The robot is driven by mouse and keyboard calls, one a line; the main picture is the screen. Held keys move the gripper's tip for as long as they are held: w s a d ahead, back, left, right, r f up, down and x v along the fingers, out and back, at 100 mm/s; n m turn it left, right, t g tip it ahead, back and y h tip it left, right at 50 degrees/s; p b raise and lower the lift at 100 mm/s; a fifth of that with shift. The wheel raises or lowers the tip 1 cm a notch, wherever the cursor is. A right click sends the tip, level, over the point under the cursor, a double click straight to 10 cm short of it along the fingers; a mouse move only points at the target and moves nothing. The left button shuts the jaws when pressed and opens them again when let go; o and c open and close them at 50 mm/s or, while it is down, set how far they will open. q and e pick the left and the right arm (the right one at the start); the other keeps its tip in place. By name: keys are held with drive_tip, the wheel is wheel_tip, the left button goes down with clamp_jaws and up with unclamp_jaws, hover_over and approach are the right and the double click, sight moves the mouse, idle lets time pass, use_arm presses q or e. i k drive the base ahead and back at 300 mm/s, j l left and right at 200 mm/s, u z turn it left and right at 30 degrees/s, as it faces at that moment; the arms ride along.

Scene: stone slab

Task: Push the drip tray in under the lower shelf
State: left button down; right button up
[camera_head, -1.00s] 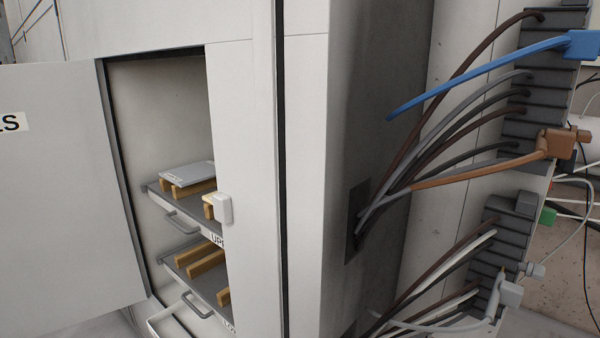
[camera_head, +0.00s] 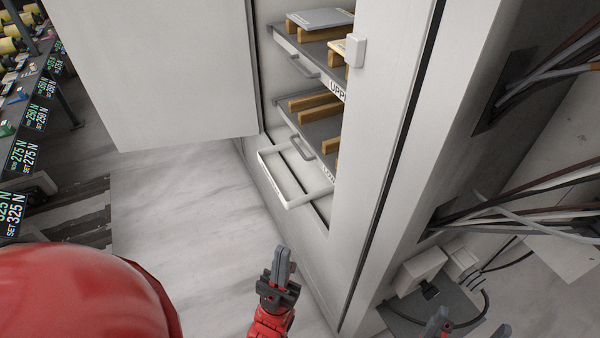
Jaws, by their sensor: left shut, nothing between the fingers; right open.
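The white drip tray (camera_head: 284,205) sits at the bottom of the open cabinet and sticks out through the doorway, partly under the lower shelf (camera_head: 318,131).
The cabinet door (camera_head: 165,75) stands open to the left. The upper shelf (camera_head: 318,50) holds a grey plate (camera_head: 318,18) on wooden bars. A grey box (camera_head: 420,268) and cables lie at the right. The stone floor (camera_head: 190,230) before the tray is clear.

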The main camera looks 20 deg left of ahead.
sight(314, 181)
drive_tip(key=i+j+u, duration=0.1)
drive_tip(key=j, duration=0.4)
drive_tip(key=i+j, duration=0.1)
drive_tip(key=j, duration=0.35)
drive_tip(key=i+j+u, duration=0.15)
drive_tip(key=j, duration=0.3)
drive_tip(key=i+u, duration=0.2)
drive_tip(key=i, duration=0.65)
